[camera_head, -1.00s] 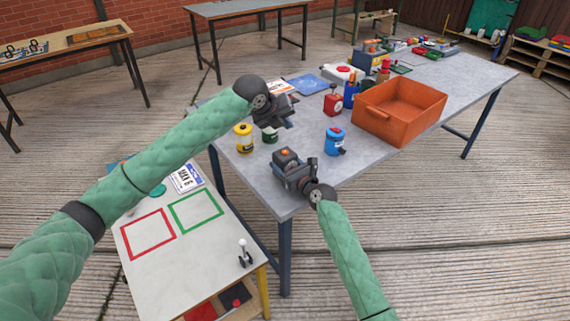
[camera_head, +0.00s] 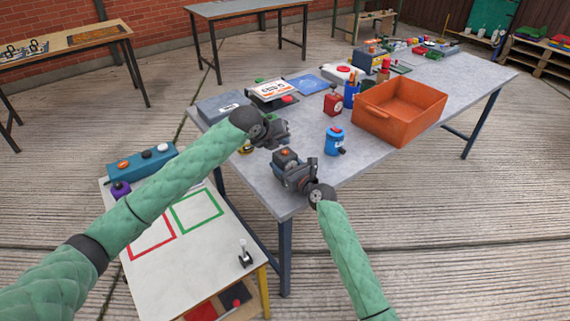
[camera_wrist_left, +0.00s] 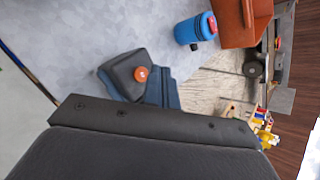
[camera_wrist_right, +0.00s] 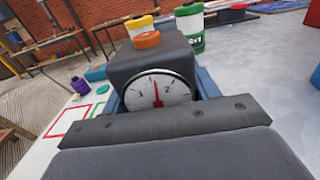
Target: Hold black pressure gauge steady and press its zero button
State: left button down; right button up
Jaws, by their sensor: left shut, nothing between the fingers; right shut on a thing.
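The black pressure gauge (camera_head: 287,157) is a dark block with an orange button on top, near the grey table's front corner. My right gripper (camera_head: 292,170) is shut on it. In the right wrist view the gauge (camera_wrist_right: 150,62) stands upright, its white dial (camera_wrist_right: 158,92) facing that camera and its orange zero button (camera_wrist_right: 147,40) uncovered. My left gripper (camera_head: 284,134) is shut and empty, close behind and above the gauge, apart from the button. In the left wrist view the gauge (camera_wrist_left: 122,76) and button (camera_wrist_left: 141,73) show just beyond the gripper.
A blue canister (camera_head: 334,142) stands right of the gauge, with a red one (camera_head: 333,104) farther back. Yellow (camera_wrist_right: 139,25) and green (camera_wrist_right: 190,27) canisters stand behind the gauge. An orange crate (camera_head: 400,110) takes up the table's right. A low white table (camera_head: 190,262) is at left.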

aim_at(283, 155)
pick_arm(q)
jog(key=shift+f, duration=0.8)
jog(key=shift+f, duration=0.15)
dwell(1.5)
jog(key=shift+f, duration=0.25)
dwell(0.4)
jog(key=shift+r, duration=0.4)
dwell(0.3)
notch_tip(283, 155, up, 6)
dwell(0.7)
